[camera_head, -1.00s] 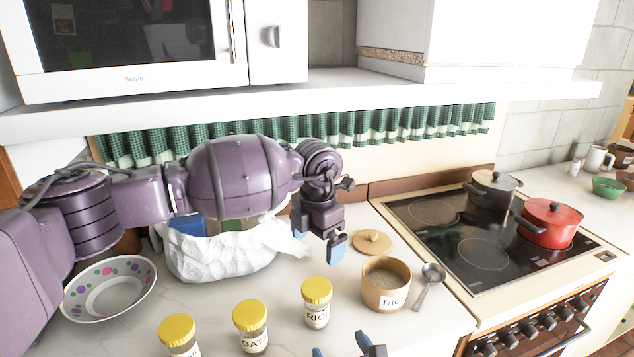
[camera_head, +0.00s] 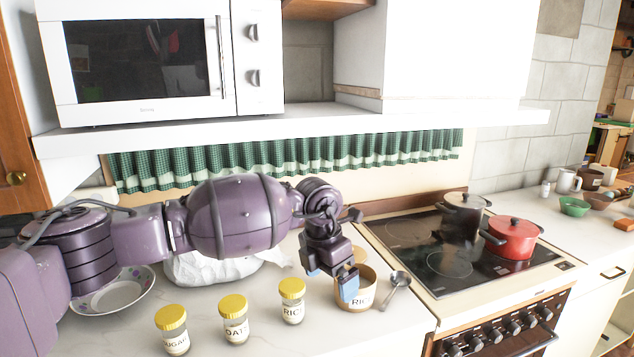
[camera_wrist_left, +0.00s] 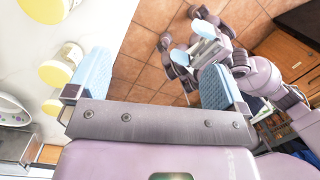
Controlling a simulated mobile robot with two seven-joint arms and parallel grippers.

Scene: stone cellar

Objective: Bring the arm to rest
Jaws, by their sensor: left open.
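My left arm (camera_head: 238,216) comes in from the left and reaches across above the counter. Its left gripper (camera_head: 336,279) points down with its blue-padded fingers in front of part of the tan rice pot (camera_head: 357,302); I cannot tell whether it touches. In the left wrist view this gripper (camera_wrist_left: 153,82) is open, with nothing between its two fingers. My right gripper (camera_wrist_left: 192,37) shows in the left wrist view over the tiled floor, its blue pads apart and nothing seen between them. It is out of the head view.
Jars labelled sugar (camera_head: 172,332), oats (camera_head: 234,320) and rice (camera_head: 292,302) stand along the counter's front. A spoon (camera_head: 395,289) lies beside the pot. A white bag (camera_head: 205,268) and a bowl (camera_head: 120,292) sit behind the jars. The stove (camera_head: 450,262) holds a dark pot (camera_head: 462,216) and a red pot (camera_head: 513,238).

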